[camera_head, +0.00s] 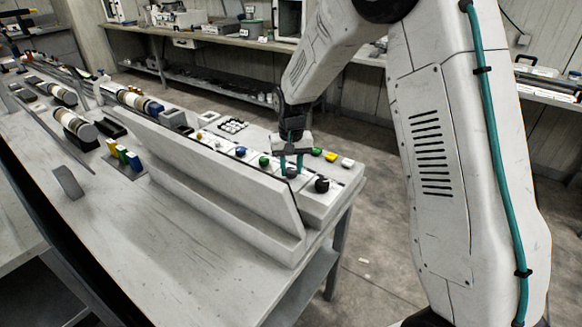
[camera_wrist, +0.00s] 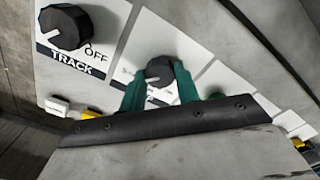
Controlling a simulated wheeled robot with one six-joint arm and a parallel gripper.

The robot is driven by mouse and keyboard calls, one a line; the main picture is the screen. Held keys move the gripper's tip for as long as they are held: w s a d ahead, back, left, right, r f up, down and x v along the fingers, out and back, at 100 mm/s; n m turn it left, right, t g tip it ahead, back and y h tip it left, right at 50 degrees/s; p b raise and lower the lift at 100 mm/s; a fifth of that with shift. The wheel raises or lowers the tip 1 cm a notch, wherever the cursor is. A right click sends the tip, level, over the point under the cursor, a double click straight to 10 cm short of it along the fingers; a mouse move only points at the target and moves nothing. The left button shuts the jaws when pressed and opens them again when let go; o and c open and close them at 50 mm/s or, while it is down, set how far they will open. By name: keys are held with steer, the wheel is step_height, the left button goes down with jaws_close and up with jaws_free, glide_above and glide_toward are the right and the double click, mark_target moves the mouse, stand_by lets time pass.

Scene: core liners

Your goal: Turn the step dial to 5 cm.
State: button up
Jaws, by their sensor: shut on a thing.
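The step dial appears to be the dark round knob (camera_wrist: 159,71) on a white label plate in the wrist view. It has a pale pointer line toward its lower left. The plate's markings are too blurred and covered to read. My gripper (camera_wrist: 160,82) has its teal fingers on either side of this knob, shut on it. In the head view, my gripper (camera_head: 291,166) points down over the control panel (camera_head: 318,203), with the dark knob (camera_head: 291,172) between its fingertips.
A larger black knob (camera_wrist: 64,27) marked TRACK and OFF sits left of the gripped knob. White (camera_wrist: 57,106) and yellow (camera_wrist: 91,113) buttons lie close to my gripper. A raised pale ledge (camera_head: 230,185) runs along the panel's front. Core cylinders (camera_head: 75,125) lie farther left.

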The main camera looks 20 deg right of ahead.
mark_target(292, 170)
steer(key=o, duration=1)
steer(key=shift+c, duration=0.2)
steer(key=shift+r, duration=0.1)
step_height(292, 170, up, 8)
steer(key=shift+f, duration=0.15)
steer(key=shift+s, duration=0.1)
